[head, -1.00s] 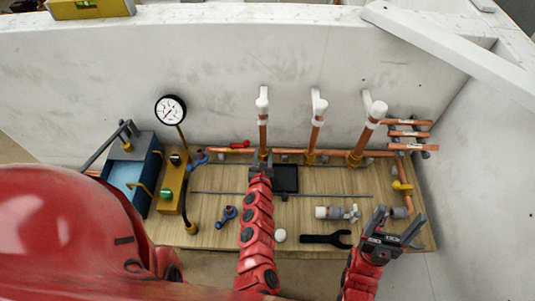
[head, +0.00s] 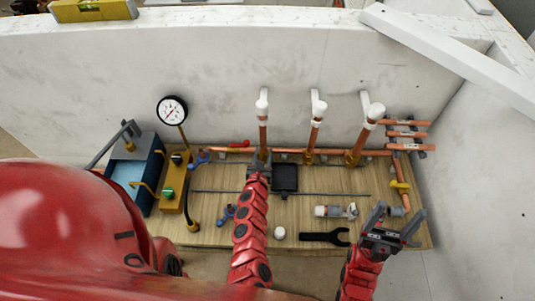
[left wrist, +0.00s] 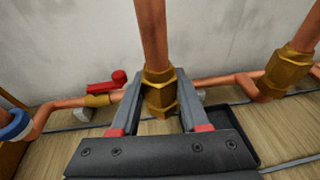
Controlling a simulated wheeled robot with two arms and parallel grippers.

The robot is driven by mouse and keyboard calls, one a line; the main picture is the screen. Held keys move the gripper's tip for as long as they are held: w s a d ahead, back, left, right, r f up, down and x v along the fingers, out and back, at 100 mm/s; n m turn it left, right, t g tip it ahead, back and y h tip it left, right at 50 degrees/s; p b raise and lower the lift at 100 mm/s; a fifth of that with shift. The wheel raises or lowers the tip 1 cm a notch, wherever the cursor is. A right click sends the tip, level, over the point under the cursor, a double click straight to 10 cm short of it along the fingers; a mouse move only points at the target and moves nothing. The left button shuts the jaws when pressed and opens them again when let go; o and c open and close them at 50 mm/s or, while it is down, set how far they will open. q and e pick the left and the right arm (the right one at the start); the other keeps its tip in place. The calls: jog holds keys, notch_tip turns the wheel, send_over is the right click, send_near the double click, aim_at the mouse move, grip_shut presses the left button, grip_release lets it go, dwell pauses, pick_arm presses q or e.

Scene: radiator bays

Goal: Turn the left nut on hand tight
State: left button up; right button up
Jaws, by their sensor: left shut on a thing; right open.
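The left nut (left wrist: 160,92) is a brass hex nut at the foot of the left upright copper pipe (head: 263,136). My left gripper (head: 260,158) is shut on this nut, with one finger on each side of it in the left wrist view. In the head view my gripper hides most of the nut. The left pipe stands upright into a white fitting (head: 262,103) on the wall. My right gripper (head: 393,218) is open and empty at the front right, above the board's right end.
The middle nut (left wrist: 288,72) is to the right. A red-handled valve (left wrist: 105,83) is to the left. A black tray (head: 285,178) lies right of my left gripper. A black spanner (head: 325,237), white ball (head: 278,233) and pressure gauge (head: 171,110) are around the board.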

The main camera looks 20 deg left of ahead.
pick_arm(q)
jog(key=shift+p, duration=0.35)
jog(key=shift+d+m+h, duration=0.1)
jog(key=shift+m+h, duration=0.3)
jog(key=shift+a+m+h, duration=0.2)
jog(key=shift+m+h, duration=0.3)
jog(key=shift+h, duration=0.1)
jog(key=shift+f+h, duration=0.1)
jog(key=shift+h, duration=0.3)
jog(key=o, duration=1.2)
jog(key=shift+d, duration=0.1)
jog(key=v, duration=1)
